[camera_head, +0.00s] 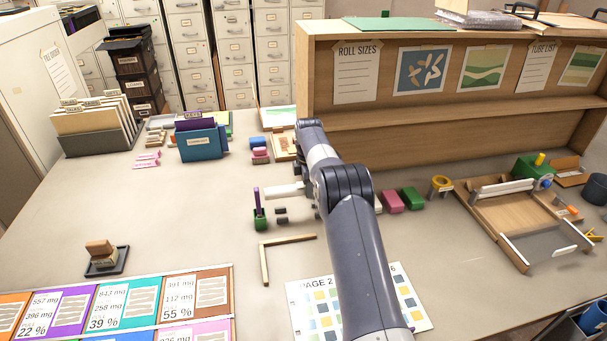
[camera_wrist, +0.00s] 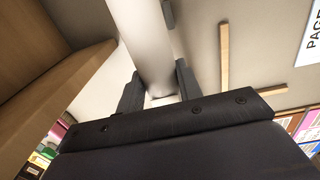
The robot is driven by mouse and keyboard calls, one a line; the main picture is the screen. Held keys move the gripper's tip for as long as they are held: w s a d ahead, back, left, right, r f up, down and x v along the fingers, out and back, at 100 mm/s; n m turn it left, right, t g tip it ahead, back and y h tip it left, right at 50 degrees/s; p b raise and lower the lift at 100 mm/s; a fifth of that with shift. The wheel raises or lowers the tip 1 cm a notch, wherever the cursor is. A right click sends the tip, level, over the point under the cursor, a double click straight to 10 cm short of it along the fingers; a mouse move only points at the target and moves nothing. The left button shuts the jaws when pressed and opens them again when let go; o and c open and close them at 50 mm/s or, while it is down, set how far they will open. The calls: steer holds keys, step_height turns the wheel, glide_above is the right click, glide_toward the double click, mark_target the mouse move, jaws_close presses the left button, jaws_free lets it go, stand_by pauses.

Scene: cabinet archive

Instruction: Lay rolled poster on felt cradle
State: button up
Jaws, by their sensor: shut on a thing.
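The rolled poster is a plain white tube (camera_head: 284,190) that sticks out to the left of my arm in the head view. In the wrist view the white roll (camera_wrist: 148,40) runs from the top edge down between the two dark fingers of my gripper (camera_wrist: 158,90), which is shut on it. In the head view my forearm hides most of the gripper. Small dark grey blocks (camera_head: 281,210) lie on the table just in front of the roll. One dark piece (camera_wrist: 168,13) shows beside the roll in the wrist view. I cannot tell whether these are the felt cradle.
A green cup with a purple marker (camera_head: 258,211) stands close to the roll's left end. A wooden L-shaped piece (camera_head: 264,262) and a colour-swatch sheet (camera_head: 304,307) lie in front. The wooden shelf unit (camera_head: 420,141) rises behind. The table's left middle is clear.

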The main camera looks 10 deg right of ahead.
steer(key=shift+w, duration=0.25)
steer(key=shift+s, duration=0.1)
steer(key=shift+r+p, duration=0.15)
steer(key=shift+p, duration=0.15)
steer(key=shift+f+b, duration=2.1)
steer(key=shift+f, duration=1.9)
steer(key=shift+f+b, duration=0.4)
steer(key=shift+f, duration=0.2)
steer(key=o, duration=1.5)
